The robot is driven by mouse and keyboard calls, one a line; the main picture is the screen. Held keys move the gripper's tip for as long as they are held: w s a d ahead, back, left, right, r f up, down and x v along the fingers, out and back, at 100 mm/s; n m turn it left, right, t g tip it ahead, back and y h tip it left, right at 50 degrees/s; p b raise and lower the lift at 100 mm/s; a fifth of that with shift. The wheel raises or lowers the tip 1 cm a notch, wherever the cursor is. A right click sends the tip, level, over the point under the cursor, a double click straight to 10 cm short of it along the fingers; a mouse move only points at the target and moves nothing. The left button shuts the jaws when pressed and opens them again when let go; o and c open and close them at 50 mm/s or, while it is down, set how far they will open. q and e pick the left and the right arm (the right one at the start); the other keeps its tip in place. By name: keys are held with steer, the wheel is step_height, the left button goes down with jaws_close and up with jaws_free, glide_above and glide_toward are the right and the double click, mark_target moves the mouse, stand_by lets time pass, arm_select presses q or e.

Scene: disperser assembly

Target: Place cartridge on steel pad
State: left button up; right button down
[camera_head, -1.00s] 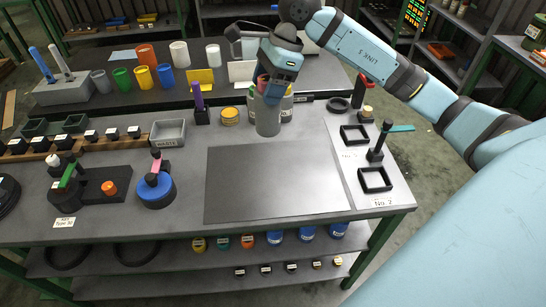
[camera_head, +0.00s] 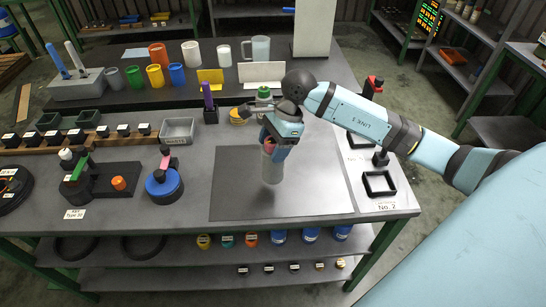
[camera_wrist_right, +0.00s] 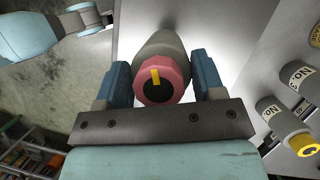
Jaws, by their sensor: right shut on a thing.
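The cartridge is a grey cylinder (camera_head: 271,172) with a pink-red collar at its top. It hangs upright in my right gripper (camera_head: 277,146), which is shut on it. The steel pad is a dark grey flat rectangle (camera_head: 310,190) on the table's front right. The cartridge appears over the pad's middle; whether its bottom touches the pad I cannot tell. In the right wrist view the cartridge's pink end (camera_wrist_right: 158,82) with a yellow mark sits between both blue fingers. My left gripper is not in view.
A white plate with black square frames (camera_head: 380,183) lies right of the pad. A blue round device (camera_head: 163,184) stands to its left. A purple-handled tool (camera_head: 209,100) and yellow discs (camera_head: 239,115) stand behind it. The pad is otherwise bare.

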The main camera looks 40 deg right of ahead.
steer(key=shift+f, duration=2.45)
steer(key=shift+f, duration=0.2)
steer(key=shift+c, duration=1.1)
jaws_free()
steer(key=shift+r, duration=0.1)
